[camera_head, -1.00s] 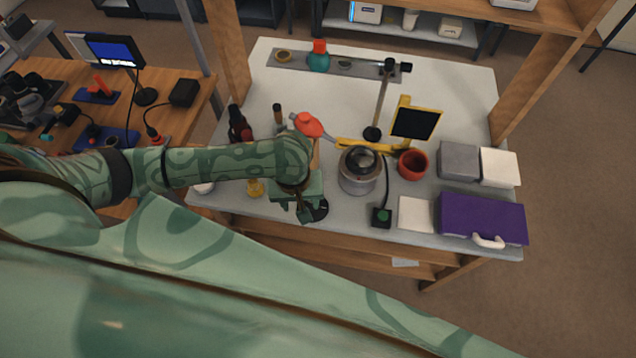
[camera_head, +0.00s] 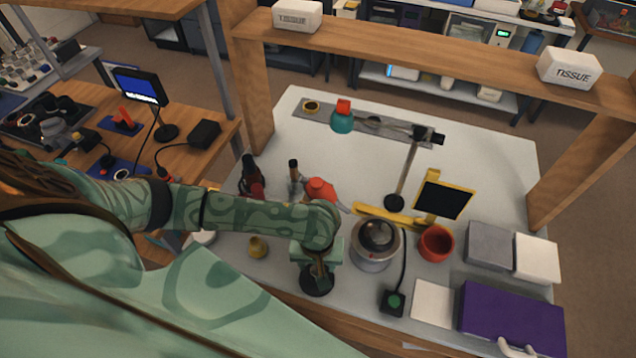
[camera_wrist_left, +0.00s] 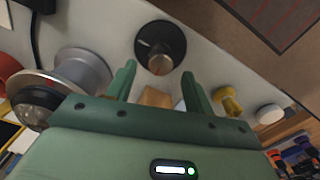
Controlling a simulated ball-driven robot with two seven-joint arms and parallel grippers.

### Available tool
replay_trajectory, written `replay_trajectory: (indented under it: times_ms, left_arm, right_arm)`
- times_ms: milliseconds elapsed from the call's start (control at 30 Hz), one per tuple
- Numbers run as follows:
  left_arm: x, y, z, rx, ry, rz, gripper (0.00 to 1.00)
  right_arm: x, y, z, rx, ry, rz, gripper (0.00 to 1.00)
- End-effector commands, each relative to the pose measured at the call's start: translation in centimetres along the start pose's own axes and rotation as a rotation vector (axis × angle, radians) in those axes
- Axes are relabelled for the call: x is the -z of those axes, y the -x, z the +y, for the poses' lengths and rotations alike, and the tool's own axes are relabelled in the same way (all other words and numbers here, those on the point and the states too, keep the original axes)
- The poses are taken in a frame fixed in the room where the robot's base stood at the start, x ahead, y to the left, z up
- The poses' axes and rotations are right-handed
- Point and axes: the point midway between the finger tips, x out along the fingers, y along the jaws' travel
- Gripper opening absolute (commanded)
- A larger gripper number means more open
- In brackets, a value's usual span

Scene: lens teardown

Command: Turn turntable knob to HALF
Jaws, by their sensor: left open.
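A round black knob-like disc (camera_head: 317,284) with a small lighter centre lies near the front edge of the white bench; I cannot read any marking on it. In the left wrist view the disc (camera_wrist_left: 160,47) is just beyond the gap between the fingertips, and it is not gripped. My left gripper (camera_head: 318,266) points down over the disc, and the forearm hides part of it. In the left wrist view the gripper (camera_wrist_left: 158,76) is open. A silver round device (camera_head: 373,254) with a dark domed top stands to the right. My right gripper is out of view.
A black box with a green button (camera_head: 393,301) sits at the front with a cable. A red cup (camera_head: 436,243), yellow stand (camera_head: 390,215), purple case (camera_head: 511,319) and grey block (camera_head: 489,246) fill the right. A small yellow piece (camera_head: 258,247) stands left of the gripper.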

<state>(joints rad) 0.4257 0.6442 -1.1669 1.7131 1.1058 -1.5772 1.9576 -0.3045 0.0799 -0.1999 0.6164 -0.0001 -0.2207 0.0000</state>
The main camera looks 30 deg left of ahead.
Motion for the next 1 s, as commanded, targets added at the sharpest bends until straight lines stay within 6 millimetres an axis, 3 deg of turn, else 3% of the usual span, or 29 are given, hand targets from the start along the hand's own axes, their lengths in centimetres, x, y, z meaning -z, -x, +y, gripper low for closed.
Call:
replay_trajectory:
  times_ms: [33,233,633,667,800,1000]
  left_arm:
    - [0.0,-1.7,0.0,0.003,0.000,-0.002,0.52]
    - [0.0,-4.4,0.0,0.001,0.000,-0.001,0.52]
    - [0.0,-5.1,0.0,0.000,-0.002,0.001,0.52]
    - [0.0,-5.1,0.0,0.000,-0.001,0.001,0.47]
    - [0.0,-5.1,0.0,0.000,-0.001,0.001,0.08]
    - [0.0,-5.0,0.0,0.001,-0.003,0.001,0.08]
  right_arm:
    - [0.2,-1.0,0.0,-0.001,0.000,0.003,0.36]
    - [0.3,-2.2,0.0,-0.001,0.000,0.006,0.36]
    - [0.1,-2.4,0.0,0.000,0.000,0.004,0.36]
    - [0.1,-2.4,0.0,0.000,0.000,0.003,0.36]
    - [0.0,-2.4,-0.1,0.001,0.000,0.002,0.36]
    - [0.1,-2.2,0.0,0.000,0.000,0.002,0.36]
